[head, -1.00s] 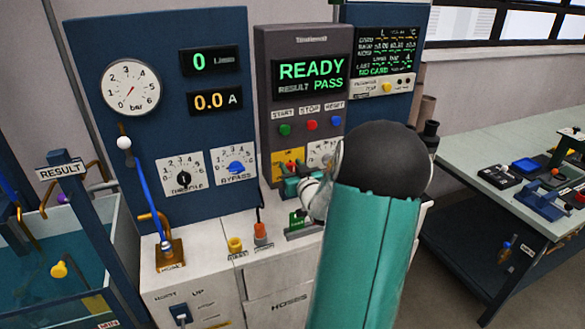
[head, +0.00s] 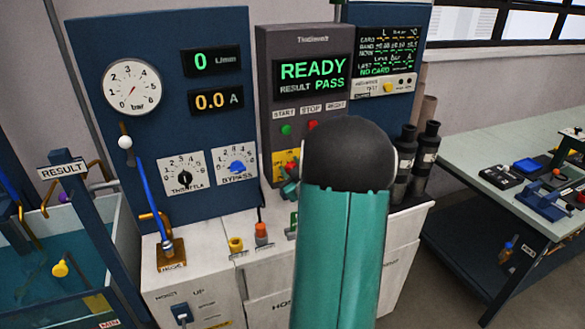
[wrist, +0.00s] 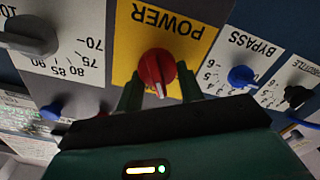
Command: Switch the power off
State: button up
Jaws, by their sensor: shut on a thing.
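The red power knob (wrist: 157,72) sits on a yellow plate marked POWER (wrist: 190,45), which appears upside down in the wrist view. My gripper (wrist: 160,88) has its green fingers on both sides of the knob and is shut on it. The knob's pale pointer line points toward my gripper. In the head view, part of the yellow power plate (head: 281,160) shows on the grey test unit, and my green and black arm hides the knob and most of my gripper. The display (head: 312,78) reads READY, RESULT PASS.
The bypass knob (wrist: 241,76) and throttle knob (wrist: 297,96) are beside the power plate. A grey dial (wrist: 30,36) is on its other side. Green START (head: 286,129) and red STOP buttons are above. Black cylinders (head: 425,160) stand right of my arm.

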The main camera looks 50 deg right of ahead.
jog(key=n, duration=0.6)
jog(key=shift+w+a+f, duration=0.1)
jog(key=shift+a+f, duration=0.1)
jog(key=shift+f, duration=0.1)
jog(key=n, duration=0.6)
jog(key=shift+f, duration=0.3)
jog(key=o, duration=1)
jog(key=v, duration=1.4)
